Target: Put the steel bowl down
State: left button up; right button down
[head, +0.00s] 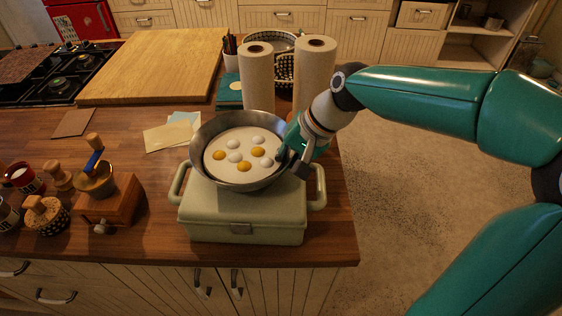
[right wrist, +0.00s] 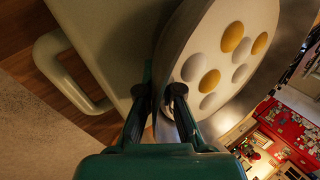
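The steel bowl (head: 234,119) is over the lid of a pale green box (head: 262,218) at the counter's front edge. Inside the bowl lies a cream disc (head: 232,146) with several white and yellow egg-like rounds. My right gripper (head: 286,160) is at the bowl's right rim. In the right wrist view its fingers (right wrist: 160,93) are closed with the bowl's wall (right wrist: 222,122) between them. The bowl looks slightly tilted. I cannot tell whether it touches the lid. My left gripper is out of view.
Two paper rolls (head: 315,72) stand just behind the bowl, near my right forearm. A wooden grinder (head: 104,197) and jars are left of the box. Papers (head: 168,136) and a large cutting board (head: 155,65) lie behind. Open floor is to the right.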

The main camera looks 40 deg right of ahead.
jog(key=c, duration=1.3)
grip_release()
jog(key=v, duration=1.2)
jog(key=shift+r, duration=0.1)
